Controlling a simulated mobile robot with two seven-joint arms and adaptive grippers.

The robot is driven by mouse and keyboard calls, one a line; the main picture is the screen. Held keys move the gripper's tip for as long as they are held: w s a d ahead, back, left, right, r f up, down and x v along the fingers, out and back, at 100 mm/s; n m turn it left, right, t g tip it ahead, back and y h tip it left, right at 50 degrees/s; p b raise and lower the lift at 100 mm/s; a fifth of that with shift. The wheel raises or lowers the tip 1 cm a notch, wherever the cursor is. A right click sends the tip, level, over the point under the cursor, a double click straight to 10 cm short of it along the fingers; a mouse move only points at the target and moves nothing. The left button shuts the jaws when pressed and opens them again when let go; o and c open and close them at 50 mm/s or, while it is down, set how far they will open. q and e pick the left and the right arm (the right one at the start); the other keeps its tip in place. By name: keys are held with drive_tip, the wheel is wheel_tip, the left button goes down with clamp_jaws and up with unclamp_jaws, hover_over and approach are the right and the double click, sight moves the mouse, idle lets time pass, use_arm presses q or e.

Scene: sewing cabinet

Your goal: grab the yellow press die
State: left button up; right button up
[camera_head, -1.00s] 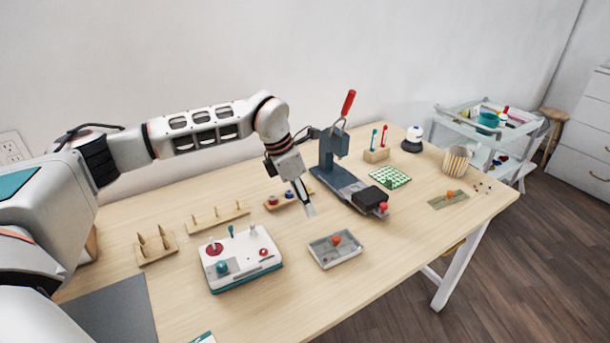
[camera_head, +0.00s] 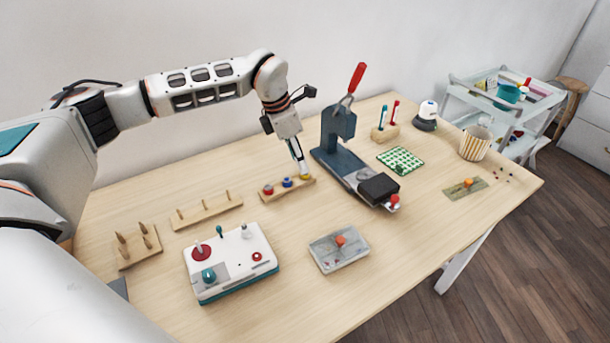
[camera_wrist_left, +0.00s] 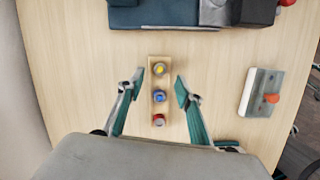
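The yellow press die (camera_wrist_left: 160,69) sits at the far end of a small wooden rack in the left wrist view. In the head view the yellow die (camera_head: 305,177) shows just below my left gripper's fingertips. A blue die (camera_wrist_left: 159,96) and a red die (camera_wrist_left: 158,119) stand beside it in the same rack (camera_head: 290,190). My left gripper (camera_wrist_left: 160,87) is open, its two fingers apart on either side of the rack, above it. In the head view the left gripper (camera_head: 302,172) points down at the rack's right end. My right gripper is not in view.
A dark blue press (camera_head: 340,150) with a red handle stands just right of the rack. A white control box (camera_head: 232,262) and a grey tray (camera_head: 325,259) lie in front. A pegged wooden rack (camera_head: 206,211) lies to the left.

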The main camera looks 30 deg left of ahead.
sight(305, 175)
use_arm(q)
drive_tip(key=x, duration=0.4)
drive_tip(key=shift+b, duration=0.35)
drive_tip(key=shift+w+d+f, duration=0.1)
drive_tip(key=shift+d+f, duration=0.05)
drive_tip(key=shift+f, duration=0.15)
clamp_jaws()
drive_tip(key=shift+r, duration=0.1)
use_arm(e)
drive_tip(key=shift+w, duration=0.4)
